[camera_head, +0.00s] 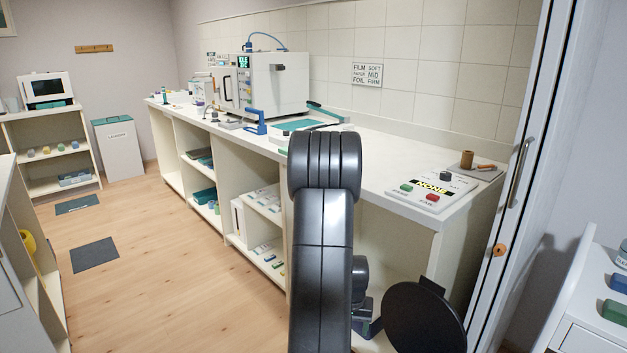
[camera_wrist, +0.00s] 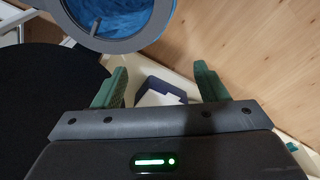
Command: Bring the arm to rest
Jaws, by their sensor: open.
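My arm (camera_head: 325,220) rises in front of the counter in the head view, with its dark elbow at the top and its links folded down toward the lower middle. My gripper (camera_wrist: 161,78) shows in the wrist view with its two green fingers spread apart. I see nothing held between them. A blue and white object (camera_wrist: 158,97) shows beyond the gap between the fingers, below the gripper; I cannot tell what it is. The gripper's fingers cannot be made out in the head view.
A long white counter (camera_head: 375,144) with open shelves stands behind my arm. A control panel (camera_head: 432,190) with green and red buttons sits at its near end. Wooden floor (camera_head: 170,270) is open at left. A grey ring with blue inside (camera_wrist: 115,42) is close in the wrist view.

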